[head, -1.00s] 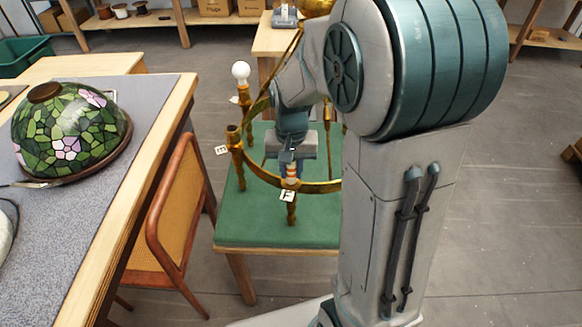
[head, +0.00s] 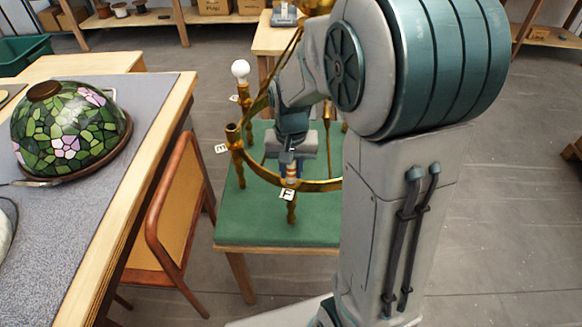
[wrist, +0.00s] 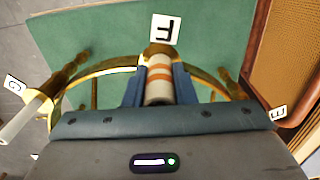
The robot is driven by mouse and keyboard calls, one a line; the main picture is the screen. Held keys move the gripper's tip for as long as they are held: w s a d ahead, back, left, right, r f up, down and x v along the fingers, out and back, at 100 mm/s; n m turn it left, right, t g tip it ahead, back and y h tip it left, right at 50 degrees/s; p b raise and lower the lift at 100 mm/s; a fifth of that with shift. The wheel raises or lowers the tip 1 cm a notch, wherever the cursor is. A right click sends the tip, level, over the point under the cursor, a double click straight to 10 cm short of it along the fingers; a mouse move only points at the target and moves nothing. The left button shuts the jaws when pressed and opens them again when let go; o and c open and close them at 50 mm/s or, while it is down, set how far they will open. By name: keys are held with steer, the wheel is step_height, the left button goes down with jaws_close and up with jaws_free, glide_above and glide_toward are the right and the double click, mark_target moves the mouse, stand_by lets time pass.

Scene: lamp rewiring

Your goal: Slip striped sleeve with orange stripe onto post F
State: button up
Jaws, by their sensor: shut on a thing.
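The striped sleeve (wrist: 158,84), white with orange bands, is between the two fingers of my gripper (wrist: 159,88) in the wrist view. In the head view the sleeve (head: 291,171) shows small below my gripper (head: 290,163). My gripper is shut on it. Post F is marked by the white F tag (wrist: 165,29), which also shows in the head view (head: 287,194). The sleeve stands in line with the post on the brass ring (head: 262,176). The sleeve's far end meets the brass at F; how far it is over the post is hidden.
In the wrist view a white sleeve (wrist: 19,124) is by tag G (wrist: 14,84). A chair (head: 170,222) stands close left of the green table (head: 262,231).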

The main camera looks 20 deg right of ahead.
steer(key=o, duration=1)
step_height(320, 180, up, 14)
steer(key=s+f+n+t, duration=0.1)
steer(key=s, duration=0.3)
steer(key=s+f+n+t, duration=0.1)
steer(key=s+f, duration=0.1)
steer(key=s, duration=0.3)
steer(key=s+f+n+t, duration=0.1)
steer(key=s+f, duration=0.1)
steer(key=s, duration=0.2)
steer(key=shift+s+f+n, duration=0.1)
steer(key=shift+s+n, duration=0.2)
steer(key=shift+s, duration=0.05)
